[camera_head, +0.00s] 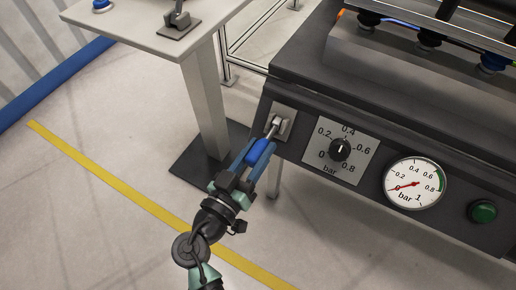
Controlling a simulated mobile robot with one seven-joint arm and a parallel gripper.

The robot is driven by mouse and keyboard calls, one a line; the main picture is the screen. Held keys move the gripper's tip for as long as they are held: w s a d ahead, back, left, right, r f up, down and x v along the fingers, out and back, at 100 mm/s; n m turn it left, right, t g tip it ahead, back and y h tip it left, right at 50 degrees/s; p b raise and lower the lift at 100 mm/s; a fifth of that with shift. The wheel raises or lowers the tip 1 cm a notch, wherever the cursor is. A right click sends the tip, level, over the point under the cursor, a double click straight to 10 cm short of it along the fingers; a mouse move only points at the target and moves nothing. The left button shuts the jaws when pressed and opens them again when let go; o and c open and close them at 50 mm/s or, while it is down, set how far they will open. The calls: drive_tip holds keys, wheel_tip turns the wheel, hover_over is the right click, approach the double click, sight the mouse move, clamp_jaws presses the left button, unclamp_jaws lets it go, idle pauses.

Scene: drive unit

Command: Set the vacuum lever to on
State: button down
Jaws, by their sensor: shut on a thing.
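The vacuum lever (271,131) sticks out from a light square plate (287,116) at the left end of the dark machine's front panel. It has a metal shaft and a blue grip, and it points down and to the left. My gripper (258,153) comes from below and is shut around the blue grip, with a finger on each side. Part of the grip is hidden between the fingers. The pressure gauge (414,184) on the panel has its red needle near 0 bar.
Right of the lever are a black dial knob (340,150) and a green button (483,211). A pale pedestal table (150,22) stands at the upper left with a small device on it. The floor (90,220) at the left is clear, with a yellow line.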

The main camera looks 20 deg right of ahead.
sight(259, 147)
drive_tip(key=shift+r, duration=0.1)
